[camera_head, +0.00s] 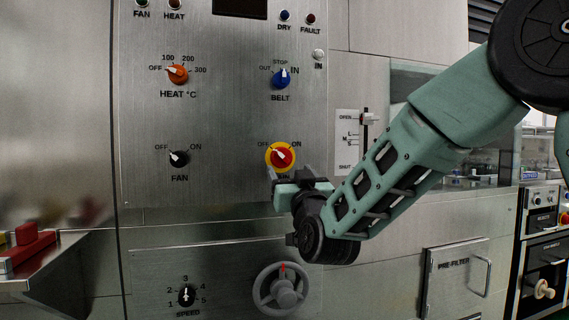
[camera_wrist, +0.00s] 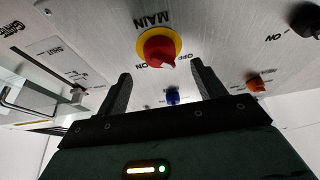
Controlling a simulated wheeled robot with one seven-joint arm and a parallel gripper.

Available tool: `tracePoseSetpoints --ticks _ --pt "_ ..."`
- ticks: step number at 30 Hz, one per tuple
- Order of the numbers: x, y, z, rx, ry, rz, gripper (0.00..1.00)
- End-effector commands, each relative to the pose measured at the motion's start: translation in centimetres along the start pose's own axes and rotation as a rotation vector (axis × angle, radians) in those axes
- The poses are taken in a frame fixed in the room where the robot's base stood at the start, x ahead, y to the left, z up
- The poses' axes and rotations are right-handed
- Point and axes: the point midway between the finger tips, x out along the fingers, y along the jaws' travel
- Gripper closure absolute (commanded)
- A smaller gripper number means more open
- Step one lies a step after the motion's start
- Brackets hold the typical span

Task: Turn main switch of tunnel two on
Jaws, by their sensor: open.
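The main switch (camera_head: 281,156) is a red knob on a yellow round plate, on the steel control panel, with OFF at its upper left and ON at its upper right. Its white pointer is turned toward the upper left, at OFF. The MAIN label under it is partly hidden by my gripper (camera_head: 284,182) in the head view. In the wrist view the panel appears upside down, and the main switch (camera_wrist: 159,47) lies ahead of and between the two fingers of my gripper (camera_wrist: 160,78). The fingers are apart and empty. I see no contact with the knob.
Nearby on the panel are the black fan knob (camera_head: 179,158), the blue belt knob (camera_head: 281,78) and the orange heat knob (camera_head: 178,74). Below are a grey handwheel (camera_head: 280,289) and the speed knob (camera_head: 187,295). A slide lever (camera_head: 369,118) is at right.

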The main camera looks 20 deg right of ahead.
Motion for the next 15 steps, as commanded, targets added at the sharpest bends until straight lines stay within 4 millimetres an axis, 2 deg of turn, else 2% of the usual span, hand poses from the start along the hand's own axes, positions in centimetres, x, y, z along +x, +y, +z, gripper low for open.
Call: tracePoseSetpoints --ticks 1,6,10,15 --pt "1.1 0.1 0.0 0.000 0.002 0.002 0.31" --pt "3.9 0.1 0.0 -0.001 0.001 0.002 0.31" --pt "5.2 0.1 0.0 0.000 0.000 0.001 0.31" --pt "5.8 0.1 0.0 0.000 0.000 0.000 0.31"
